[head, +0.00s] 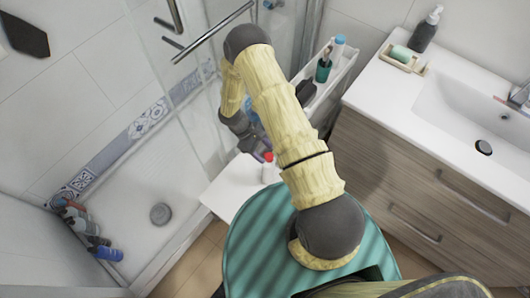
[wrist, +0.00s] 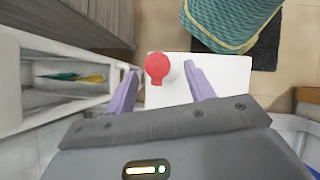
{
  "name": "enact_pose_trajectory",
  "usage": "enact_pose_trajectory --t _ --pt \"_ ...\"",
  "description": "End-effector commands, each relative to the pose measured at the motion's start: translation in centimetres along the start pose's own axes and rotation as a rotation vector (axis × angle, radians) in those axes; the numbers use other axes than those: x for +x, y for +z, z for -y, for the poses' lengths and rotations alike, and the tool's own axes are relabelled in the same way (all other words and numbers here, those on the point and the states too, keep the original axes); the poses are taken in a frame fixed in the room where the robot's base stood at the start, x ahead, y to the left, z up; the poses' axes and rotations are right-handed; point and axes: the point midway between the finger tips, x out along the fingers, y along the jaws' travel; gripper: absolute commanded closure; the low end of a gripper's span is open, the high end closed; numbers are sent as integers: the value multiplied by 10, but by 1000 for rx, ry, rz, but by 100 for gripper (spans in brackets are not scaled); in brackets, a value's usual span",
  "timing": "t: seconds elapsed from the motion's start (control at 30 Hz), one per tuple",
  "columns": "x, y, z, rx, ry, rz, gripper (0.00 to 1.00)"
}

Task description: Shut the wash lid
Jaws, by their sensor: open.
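The wash is a small white bottle (head: 268,174) standing on a white surface (head: 226,185). Its red lid (head: 268,157) also shows in the wrist view (wrist: 157,66), seen from above, with a short tab pointing toward the gripper's palm. Whether the lid is raised or closed, I cannot tell for sure. My gripper (wrist: 160,71) is open, with its two purple fingers apart on either side of the lid. No contact with the lid is visible. In the head view the gripper is partly hidden behind my arm.
A white cart (head: 335,78) with bottles stands beside the vanity, close to my left finger in the wrist view. The glass shower screen (head: 205,75) is close on the left. The white surface is otherwise mostly clear.

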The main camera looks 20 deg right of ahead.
Motion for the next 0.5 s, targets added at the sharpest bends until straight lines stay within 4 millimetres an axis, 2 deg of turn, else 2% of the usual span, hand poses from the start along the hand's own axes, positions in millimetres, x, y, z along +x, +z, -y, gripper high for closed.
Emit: enact_pose_trajectory --t 0.3,0.5 --pt "-49 0 0 -1 1 -2 47" --pt "-60 1 1 -1 -1 0 47"
